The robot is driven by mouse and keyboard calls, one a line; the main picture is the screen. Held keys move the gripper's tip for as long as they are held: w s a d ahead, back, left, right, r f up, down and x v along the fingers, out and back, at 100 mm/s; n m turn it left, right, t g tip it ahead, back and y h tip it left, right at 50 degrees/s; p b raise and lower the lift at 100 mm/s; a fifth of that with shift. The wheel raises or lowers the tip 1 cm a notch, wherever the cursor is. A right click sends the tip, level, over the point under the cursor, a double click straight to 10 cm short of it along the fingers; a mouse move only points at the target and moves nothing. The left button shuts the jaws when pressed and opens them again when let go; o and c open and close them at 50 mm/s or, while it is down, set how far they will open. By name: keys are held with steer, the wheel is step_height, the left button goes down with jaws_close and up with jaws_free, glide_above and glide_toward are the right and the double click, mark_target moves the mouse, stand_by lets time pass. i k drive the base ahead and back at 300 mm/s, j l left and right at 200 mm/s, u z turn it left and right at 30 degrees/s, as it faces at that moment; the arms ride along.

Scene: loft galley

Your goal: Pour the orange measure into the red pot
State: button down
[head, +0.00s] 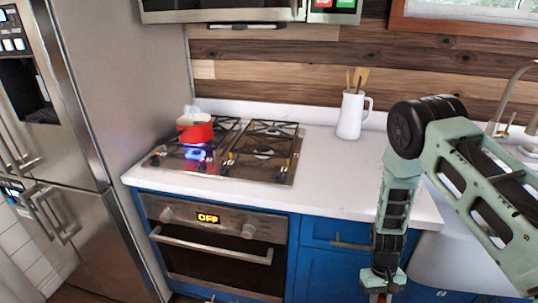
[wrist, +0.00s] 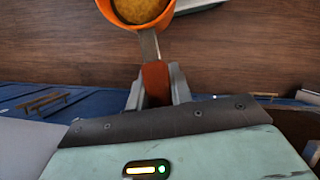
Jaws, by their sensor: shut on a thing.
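The red pot (head: 194,127) stands upright at the left rear of the hob, with pale haze over it. Its inside is mostly hidden from this angle. The orange measure (wrist: 108,10) shows at the top edge of the wrist view, partly cut off, with grainy yellow-brown contents (wrist: 140,8) in its cup. My gripper (wrist: 156,86) is shut on the measure's reddish-brown handle (wrist: 156,80). In the head view my gripper (head: 380,292) hangs low at the bottom edge, in front of the blue cabinets, far right of the pot; the measure is barely visible there.
The hob (head: 262,150) has dark grates and a blue glow in front of the pot. A white jug (head: 351,116) with wooden utensils stands at the back. The white counter (head: 335,175) between hob and arm is clear. A steel fridge (head: 130,90) borders the left.

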mark_target(200, 130)
steer(key=i+j+z, duration=0.1)
steer(key=j, duration=0.7)
steer(key=i+j+z, duration=0.1)
steer(key=j, duration=0.65)
steer(key=i+j+z, duration=0.1)
steer(key=j, duration=0.7)
